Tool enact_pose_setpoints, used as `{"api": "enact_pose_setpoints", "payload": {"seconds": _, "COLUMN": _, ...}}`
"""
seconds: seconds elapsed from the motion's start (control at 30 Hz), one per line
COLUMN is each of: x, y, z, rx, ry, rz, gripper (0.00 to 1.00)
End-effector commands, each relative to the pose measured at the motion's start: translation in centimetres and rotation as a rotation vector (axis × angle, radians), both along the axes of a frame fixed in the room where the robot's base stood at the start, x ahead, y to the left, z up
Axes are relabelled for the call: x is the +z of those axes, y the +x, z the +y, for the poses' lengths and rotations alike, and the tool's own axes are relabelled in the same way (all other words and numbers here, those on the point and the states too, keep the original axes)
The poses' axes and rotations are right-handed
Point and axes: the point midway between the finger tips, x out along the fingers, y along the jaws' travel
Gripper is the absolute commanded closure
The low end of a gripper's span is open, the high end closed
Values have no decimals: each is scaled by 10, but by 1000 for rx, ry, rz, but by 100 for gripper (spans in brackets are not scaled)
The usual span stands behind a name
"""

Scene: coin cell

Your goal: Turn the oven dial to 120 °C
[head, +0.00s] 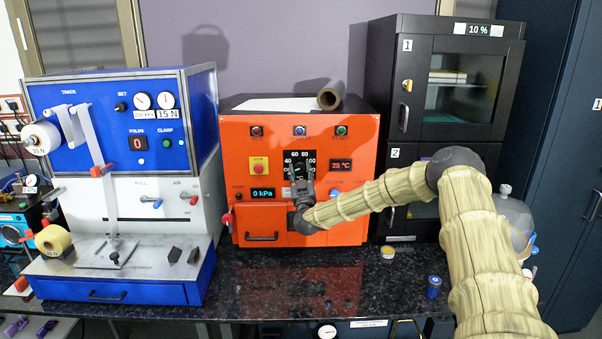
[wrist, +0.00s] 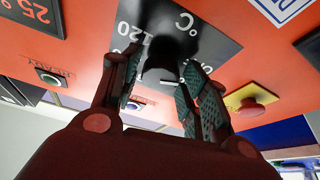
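The orange oven (head: 345,225) stands in the middle of the bench. Its black dial plate shows 60 and 80 at the top in the head view, and 120 at upper left in the wrist view, which is turned over. The black dial knob (wrist: 163,68) carries a short white mark on its near edge. My gripper (head: 300,178) faces the dial and covers part of its scale. In the wrist view, my gripper (wrist: 163,78) has its fingers apart, one on each side of the knob. I cannot tell whether they touch it.
The oven's display (head: 341,165) reads 25 °C. A yellow panel with a red button (head: 259,166) is left of the dial. A blue machine (head: 120,265) stands left and a black cabinet (head: 378,120) right. A roll (head: 331,95) lies on top.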

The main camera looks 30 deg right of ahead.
Motion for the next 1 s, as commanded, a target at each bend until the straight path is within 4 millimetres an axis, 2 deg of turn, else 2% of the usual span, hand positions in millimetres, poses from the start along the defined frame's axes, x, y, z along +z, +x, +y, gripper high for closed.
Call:
{"api": "enact_pose_setpoints", "payload": {"seconds": 0.03, "x": 0, "y": 0, "z": 0, "rx": 0, "ry": 0, "rz": 0, "gripper": 71}}
{"api": "enact_pose_setpoints", "payload": {"seconds": 0.13, "x": 0, "y": 0, "z": 0, "rx": 0, "ry": 0, "rz": 0, "gripper": 87}}
{"api": "enact_pose_setpoints", "payload": {"seconds": 0.57, "x": -4, "y": 0, "z": 0, "rx": -1, "ry": 54, "rz": -35, "gripper": 87}}
{"api": "enact_pose_setpoints", "payload": {"seconds": 1.0, "x": -7, "y": 1, "z": 1, "rx": -2, "ry": 311, "rz": -195, "gripper": 87}}
